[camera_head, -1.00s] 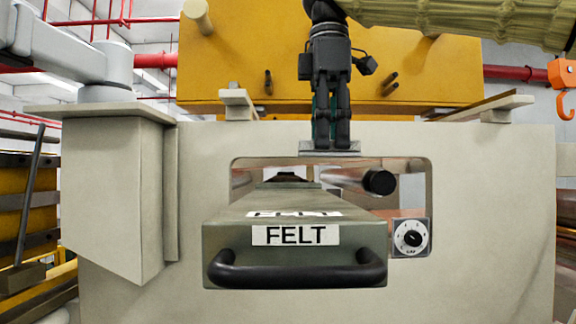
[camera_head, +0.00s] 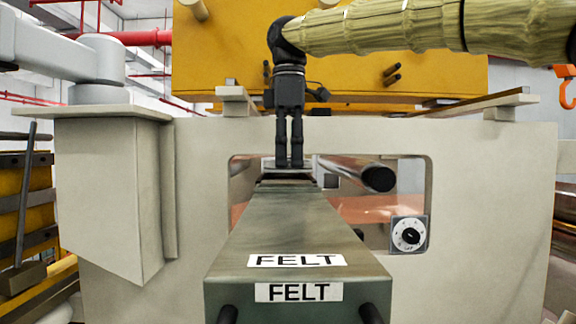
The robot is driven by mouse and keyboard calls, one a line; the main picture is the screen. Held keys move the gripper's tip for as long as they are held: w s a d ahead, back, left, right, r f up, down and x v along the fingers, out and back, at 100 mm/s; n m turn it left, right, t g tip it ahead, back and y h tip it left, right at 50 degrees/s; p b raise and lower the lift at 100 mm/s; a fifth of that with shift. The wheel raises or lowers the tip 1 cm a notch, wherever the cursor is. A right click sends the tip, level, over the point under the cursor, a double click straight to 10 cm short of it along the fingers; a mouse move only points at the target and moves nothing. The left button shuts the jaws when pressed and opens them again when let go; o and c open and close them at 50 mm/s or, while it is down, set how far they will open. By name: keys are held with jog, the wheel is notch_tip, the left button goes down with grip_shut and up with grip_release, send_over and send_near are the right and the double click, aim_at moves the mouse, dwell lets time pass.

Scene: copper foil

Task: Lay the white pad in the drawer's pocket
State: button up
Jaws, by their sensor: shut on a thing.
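The long grey-green drawer (camera_head: 293,232) sticks out of the window in the beige machine front and bears two FELT labels. Its two dark handle ends (camera_head: 229,314) show at the bottom edge. At its far end is a dark framed area (camera_head: 287,184), perhaps the pocket; its inside is too small to make out. My gripper (camera_head: 289,164) points straight down over that far end. It is shut on a thin pale piece, seemingly the white pad (camera_head: 279,163), seen nearly edge-on. I cannot tell whether the pad touches the drawer.
The machine's beige front (camera_head: 490,220) surrounds the window. A dark-ended roller (camera_head: 378,179) and copper-coloured foil (camera_head: 375,209) lie inside, right of the drawer. A yellow block (camera_head: 225,55) stands behind my gripper.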

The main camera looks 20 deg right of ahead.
aim_at(288, 170)
jog(key=shift+s+r+p, duration=0.3)
jog(key=shift+s+p, duration=0.05)
jog(key=f, duration=0.1)
jog(key=w+f+p, duration=0.1)
jog(key=shift+a+f, duration=0.2)
jog(key=shift+f, duration=0.1)
jog(key=shift+d+f+p, duration=0.1)
jog(key=shift+f+p, duration=0.2)
jog(key=shift+f, duration=0.1)
jog(key=shift+s+d+f, duration=0.1)
jog(key=shift+s+f, duration=0.05)
jog(key=shift+s, duration=0.25)
jog(key=shift+w+a+f, duration=0.1)
jog(key=shift+w+a, duration=0.05)
jog(key=shift+a, duration=0.05)
jog(key=o, duration=1)
jog(key=shift+d, duration=0.1)
